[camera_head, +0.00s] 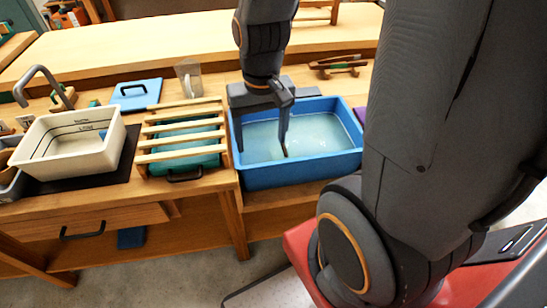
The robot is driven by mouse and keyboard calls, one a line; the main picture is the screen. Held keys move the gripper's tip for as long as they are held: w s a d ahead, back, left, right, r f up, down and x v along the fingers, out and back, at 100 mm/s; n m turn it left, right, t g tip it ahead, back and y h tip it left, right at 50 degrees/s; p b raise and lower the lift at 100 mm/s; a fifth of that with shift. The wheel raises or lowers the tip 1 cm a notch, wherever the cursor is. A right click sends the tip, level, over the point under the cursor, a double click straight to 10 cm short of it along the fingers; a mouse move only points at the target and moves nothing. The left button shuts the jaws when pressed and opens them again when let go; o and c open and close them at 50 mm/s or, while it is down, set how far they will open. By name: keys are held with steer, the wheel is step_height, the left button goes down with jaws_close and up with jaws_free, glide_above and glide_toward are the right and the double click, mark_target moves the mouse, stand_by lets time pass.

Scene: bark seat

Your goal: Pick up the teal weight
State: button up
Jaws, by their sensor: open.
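A teal block (180,158) shows between and beneath the wooden slats of a rack on the bench; the slats hide much of it. I cannot tell for sure that it is the weight. A dark handle (185,176) shows at its front. My gripper (261,138) points down over the left part of the blue tub, to the right of the rack. It is open, with nothing seen between its fingers. One finger reaches down in front of the pale liquid; I cannot tell whether it touches it.
The blue tub (305,178) holds pale liquid. The wooden slatted rack (183,134) stands left of it. Further left are a cream basin (75,160) and a tap (42,80). Behind are a blue board with a handle (136,95) and a clear jug (188,76).

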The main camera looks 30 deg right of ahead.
steer(key=o, duration=0.4)
steer(key=w+d+f+m, duration=0.4)
steer(key=w+m, duration=0.1)
steer(key=w+d+f+m, duration=0.2)
steer(key=m, duration=0.1)
steer(key=shift+w+y, duration=0.15)
steer(key=shift+y, duration=0.15)
steer(key=shift+o, duration=0.2)
steer(key=m+y+b, duration=0.1)
steer(key=m, duration=1)
glide_above(284, 146)
step_height(284, 146, down, 10)
steer(key=shift+f+p, duration=0.7)
steer(key=shift+f, duration=3.25)
